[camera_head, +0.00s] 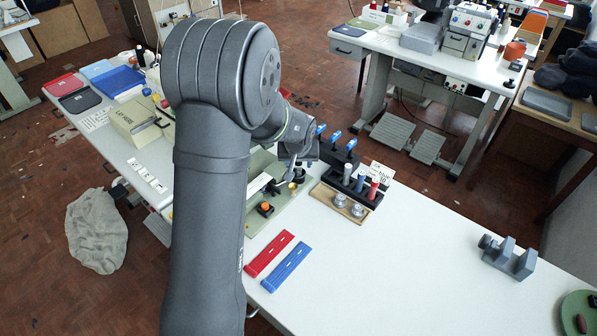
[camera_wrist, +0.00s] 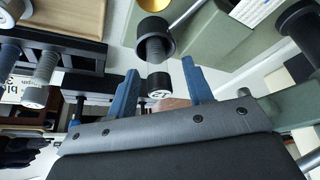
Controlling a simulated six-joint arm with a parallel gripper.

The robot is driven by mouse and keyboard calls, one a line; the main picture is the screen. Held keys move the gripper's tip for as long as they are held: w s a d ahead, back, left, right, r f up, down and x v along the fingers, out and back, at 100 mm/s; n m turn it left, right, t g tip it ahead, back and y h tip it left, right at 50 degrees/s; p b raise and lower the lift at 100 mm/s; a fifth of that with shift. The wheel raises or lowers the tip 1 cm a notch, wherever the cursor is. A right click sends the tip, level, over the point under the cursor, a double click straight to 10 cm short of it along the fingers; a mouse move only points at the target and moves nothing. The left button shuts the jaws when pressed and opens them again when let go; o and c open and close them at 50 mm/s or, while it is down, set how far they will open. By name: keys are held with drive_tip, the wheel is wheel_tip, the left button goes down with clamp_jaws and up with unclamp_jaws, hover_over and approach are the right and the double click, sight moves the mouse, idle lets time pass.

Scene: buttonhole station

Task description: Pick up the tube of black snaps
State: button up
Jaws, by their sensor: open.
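My gripper (camera_wrist: 160,82) is open and empty, with two blue fingers apart; in the head view (camera_head: 297,158) it is over the green station, partly hidden by my arm. Between the fingers in the wrist view stands a short tube-like piece with a black end (camera_wrist: 158,84) and a small white mark, rising from a wider black ring (camera_wrist: 153,38). It looks like the tube of black snaps, but its label is too small to be sure. In the head view a dark piece (camera_head: 298,174) shows just below the gripper. I cannot tell whether the fingers touch it.
A black rack holds a pale tube (camera_head: 347,172), a blue tube (camera_head: 361,183) and a red tube (camera_head: 374,189). A wooden tray (camera_head: 324,194) with two metal pieces lies beside it. Red (camera_head: 270,253) and blue (camera_head: 286,267) strips lie in front.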

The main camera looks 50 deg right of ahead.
drive_tip(key=shift+w+d+f, duration=0.1)
drive_tip(key=shift+f, duration=0.3)
clamp_jaws()
drive_tip(key=shift+r, duration=0.2)
